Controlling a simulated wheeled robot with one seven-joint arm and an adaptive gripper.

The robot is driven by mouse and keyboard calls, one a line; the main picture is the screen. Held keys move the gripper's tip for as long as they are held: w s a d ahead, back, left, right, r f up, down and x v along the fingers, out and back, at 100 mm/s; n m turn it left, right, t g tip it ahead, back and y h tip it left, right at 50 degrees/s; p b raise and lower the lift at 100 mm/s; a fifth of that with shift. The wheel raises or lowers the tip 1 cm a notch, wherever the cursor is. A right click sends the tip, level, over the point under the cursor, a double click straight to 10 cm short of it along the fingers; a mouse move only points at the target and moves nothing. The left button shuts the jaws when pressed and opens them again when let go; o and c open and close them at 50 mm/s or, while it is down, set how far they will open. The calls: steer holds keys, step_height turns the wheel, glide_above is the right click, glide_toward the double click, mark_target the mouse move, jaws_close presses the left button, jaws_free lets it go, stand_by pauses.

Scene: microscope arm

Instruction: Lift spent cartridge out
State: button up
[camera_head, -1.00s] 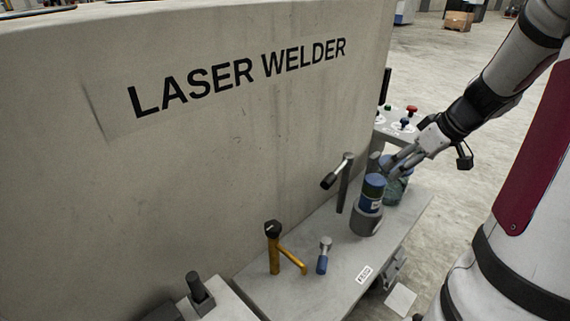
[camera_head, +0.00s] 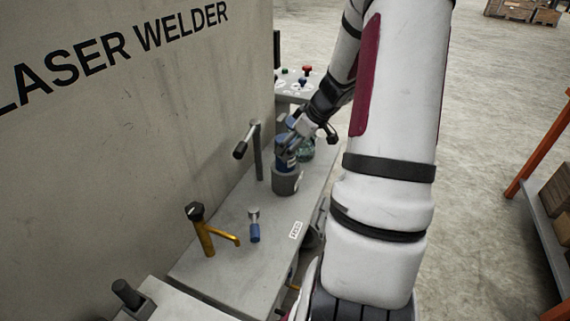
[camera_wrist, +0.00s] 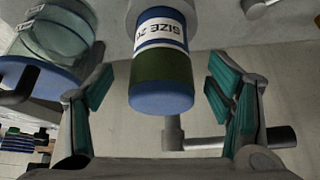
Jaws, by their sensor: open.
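The cartridge (camera_head: 286,160) is a blue cylinder with a white label. It stands upright in a grey round holder (camera_head: 286,182) on the bench. In the wrist view the cartridge (camera_wrist: 160,68) shows a blue end, a dark green band and a label that reads "SIZE" and a partly hidden number. My gripper (camera_head: 292,140) is at the top of the cartridge. In the wrist view my gripper (camera_wrist: 160,90) is open, with one green-padded finger on each side of the cartridge and a gap on both sides. The holder's inside is hidden.
A clear greenish jar (camera_head: 306,151) stands close behind the cartridge to the right. A grey post with a dark-ended handle (camera_head: 257,150) rises to the left, near the LASER WELDER wall.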

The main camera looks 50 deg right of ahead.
steer(key=x, duration=0.4)
steer(key=shift+w+a, duration=0.1)
steer(key=shift+w, duration=0.1)
steer(key=shift+c, duration=0.3)
steer(key=c, duration=1.6)
steer(key=shift+o, duration=0.2)
steer(key=shift+r, duration=0.1)
